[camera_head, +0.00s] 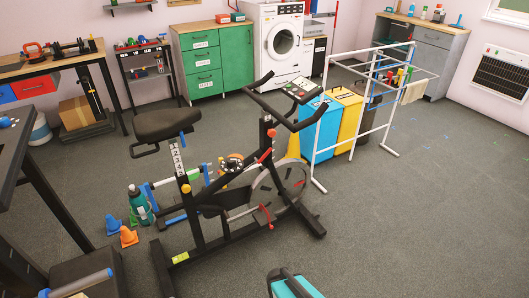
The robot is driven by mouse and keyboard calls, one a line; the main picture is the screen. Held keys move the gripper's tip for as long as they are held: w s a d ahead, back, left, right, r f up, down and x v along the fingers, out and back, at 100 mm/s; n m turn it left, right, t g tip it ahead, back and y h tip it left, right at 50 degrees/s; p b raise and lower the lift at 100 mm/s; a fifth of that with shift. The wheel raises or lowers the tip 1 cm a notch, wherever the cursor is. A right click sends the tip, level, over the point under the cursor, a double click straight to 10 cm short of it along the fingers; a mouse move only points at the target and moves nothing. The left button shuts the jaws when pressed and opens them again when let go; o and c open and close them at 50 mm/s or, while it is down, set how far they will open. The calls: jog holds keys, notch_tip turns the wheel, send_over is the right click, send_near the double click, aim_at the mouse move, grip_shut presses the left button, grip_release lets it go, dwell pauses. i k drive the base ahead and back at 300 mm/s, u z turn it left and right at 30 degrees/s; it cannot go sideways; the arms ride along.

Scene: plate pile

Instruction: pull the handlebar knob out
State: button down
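A black exercise bike (228,218) stands upright on the grey floor, left of centre. Its handlebar (284,114) is at the upper right of the frame, with a small console above. A small red knob (271,132) sits on the front post just below the handlebar. A red lever-like part (265,156) is lower on the frame. A yellow-orange knob (186,188) is on the seat post, under the black saddle (166,124). How far the red knob sits in its post is too small to tell. My gripper is not in view.
Cones (128,237) and a green bottle (137,204) stand left of the bike. A white drying rack (362,112) and blue and yellow bins (322,128) are behind its right side. A teal object (296,288) is at the bottom edge. The right floor is clear.

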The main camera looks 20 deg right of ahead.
aim_at(271, 132)
jog(key=k, duration=1.3)
jog(key=u, duration=0.3)
jog(key=i, duration=0.8)
jog(key=u, duration=0.4)
jog(key=i, duration=1.15)
jog(key=z, duration=0.05)
